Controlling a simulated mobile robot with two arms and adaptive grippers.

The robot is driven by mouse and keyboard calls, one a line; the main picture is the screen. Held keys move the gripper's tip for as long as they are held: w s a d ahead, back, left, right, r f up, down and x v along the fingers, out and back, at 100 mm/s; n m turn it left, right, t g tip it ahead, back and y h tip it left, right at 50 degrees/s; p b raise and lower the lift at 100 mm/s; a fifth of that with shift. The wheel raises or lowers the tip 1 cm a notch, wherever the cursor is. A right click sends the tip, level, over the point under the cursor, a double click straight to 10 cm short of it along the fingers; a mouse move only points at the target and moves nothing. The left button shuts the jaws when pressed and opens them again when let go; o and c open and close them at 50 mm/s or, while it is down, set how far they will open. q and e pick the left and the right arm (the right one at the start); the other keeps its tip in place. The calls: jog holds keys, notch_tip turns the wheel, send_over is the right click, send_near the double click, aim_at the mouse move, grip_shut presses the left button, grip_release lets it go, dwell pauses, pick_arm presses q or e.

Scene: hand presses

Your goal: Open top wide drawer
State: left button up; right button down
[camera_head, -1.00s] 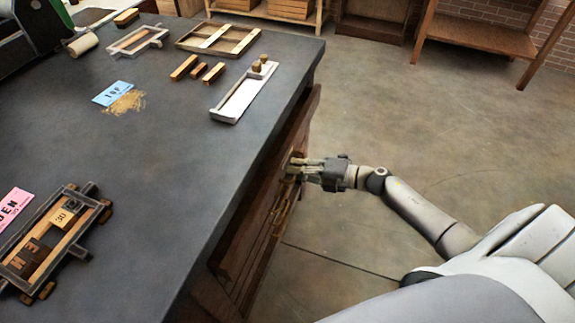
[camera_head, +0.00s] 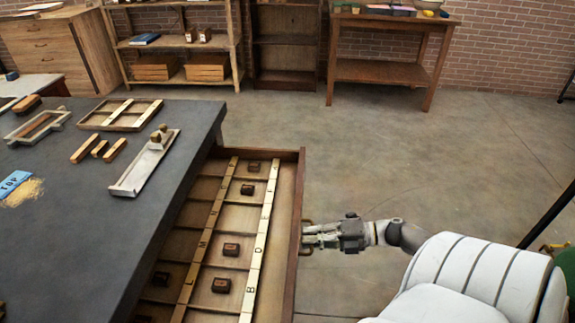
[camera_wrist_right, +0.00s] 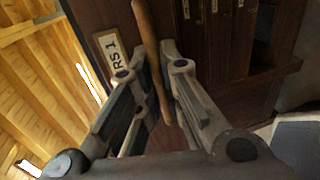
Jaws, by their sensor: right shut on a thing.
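The top wide drawer (camera_head: 296,215) stands pulled well out from under the dark worktop in the head view. Its inside shows compartments, lettered strips and several small dark blocks. My right gripper (camera_head: 308,236) is at the drawer's front, shut on its handle (camera_head: 307,222). In the right wrist view the handle (camera_wrist_right: 150,50) runs as a bar between the two fingers of my right gripper (camera_wrist_right: 160,85), with a label plate beside it on the drawer front. My left gripper is not in view.
The worktop (camera_head: 75,225) carries a pale metal tray (camera_head: 145,165), wooden blocks (camera_head: 98,149), a frame (camera_head: 120,114) and a blue card (camera_head: 14,183). Shelves (camera_head: 180,42) and a wooden table (camera_head: 385,70) stand along the brick wall.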

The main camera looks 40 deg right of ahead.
jog(key=f+v, duration=0.1)
jog(key=v, duration=0.6)
jog(key=shift+s+f, duration=0.15)
jog(key=shift+f, duration=0.15)
jog(key=c, duration=1.8)
grip_release()
jog(key=shift+c, duration=0.2)
jog(key=v, duration=1.2)
